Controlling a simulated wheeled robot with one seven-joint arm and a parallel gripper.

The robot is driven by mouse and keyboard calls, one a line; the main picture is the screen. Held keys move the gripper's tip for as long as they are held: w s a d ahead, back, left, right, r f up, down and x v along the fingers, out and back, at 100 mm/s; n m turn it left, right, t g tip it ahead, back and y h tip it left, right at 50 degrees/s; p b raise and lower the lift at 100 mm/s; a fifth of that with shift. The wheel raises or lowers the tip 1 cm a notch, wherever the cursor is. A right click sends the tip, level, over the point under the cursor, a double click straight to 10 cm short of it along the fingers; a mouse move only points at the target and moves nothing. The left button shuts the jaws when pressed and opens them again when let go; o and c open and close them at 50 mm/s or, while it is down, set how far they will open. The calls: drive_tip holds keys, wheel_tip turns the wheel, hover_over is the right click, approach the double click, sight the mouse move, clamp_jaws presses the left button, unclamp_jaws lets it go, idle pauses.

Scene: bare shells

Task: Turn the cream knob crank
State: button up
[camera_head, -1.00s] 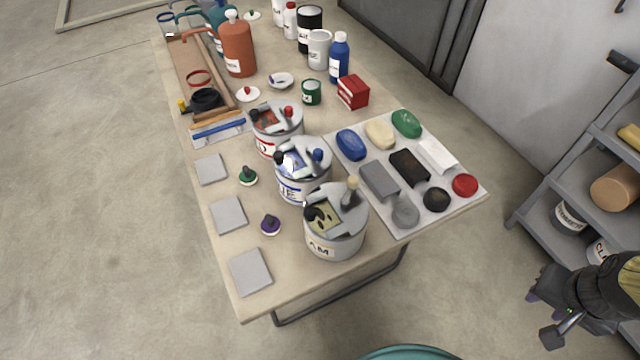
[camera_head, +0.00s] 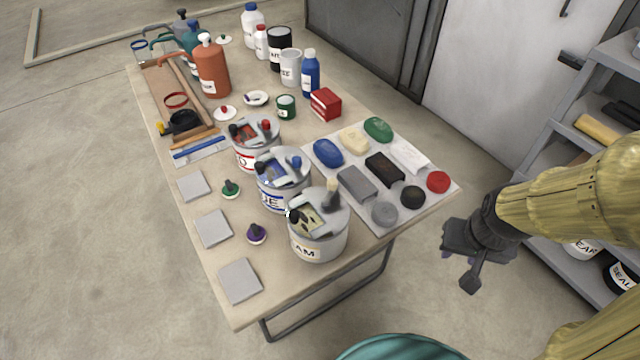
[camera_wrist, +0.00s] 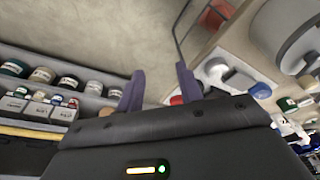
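The can with label ending in "AM" (camera_head: 318,245) stands upright at the near end of the table. On its lid is a crank with a cream knob (camera_head: 332,188) standing up at the back right. A dark opening with a cream patch shows beside the crank. My gripper (camera_head: 458,256) is off the table's right edge, well right of the can and touching nothing. In the wrist view its two purple fingers (camera_wrist: 160,78) stand apart with nothing between them.
Similar cans with a blue knob (camera_head: 284,190) and a red knob (camera_head: 256,150) stand in line behind. A pale board (camera_head: 335,182) with several blocks and ovals lies to the right. Shelves (camera_head: 590,90) stand at the right.

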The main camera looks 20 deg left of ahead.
drive_tip(key=shift+o, duration=0.6)
drive_tip(key=w+a+f+n+t+y, duration=0.1)
drive_tip(key=w+n+t+y, duration=0.2)
drive_tip(key=w, duration=0.8)
drive_tip(key=w+a+n+t, duration=0.2)
drive_tip(key=w+n+t, duration=0.15)
drive_tip(key=w, duration=0.75)
drive_tip(key=w+a+f+n+g+y, duration=0.1)
drive_tip(key=a+f+n+g+y, duration=0.15)
drive_tip(key=a+n+y, duration=0.55)
drive_tip(key=s+n+g+y+b, duration=0.1)
drive_tip(key=s+n+g+y, duration=0.3)
drive_tip(key=s+g+y, duration=0.3)
drive_tip(key=shift+s+f+n+g, duration=0.35)
drive_tip(key=shift+s+f+g, duration=0.1)
drive_tip(key=shift+g, duration=0.25)
drive_tip(key=shift+a, duration=0.25)
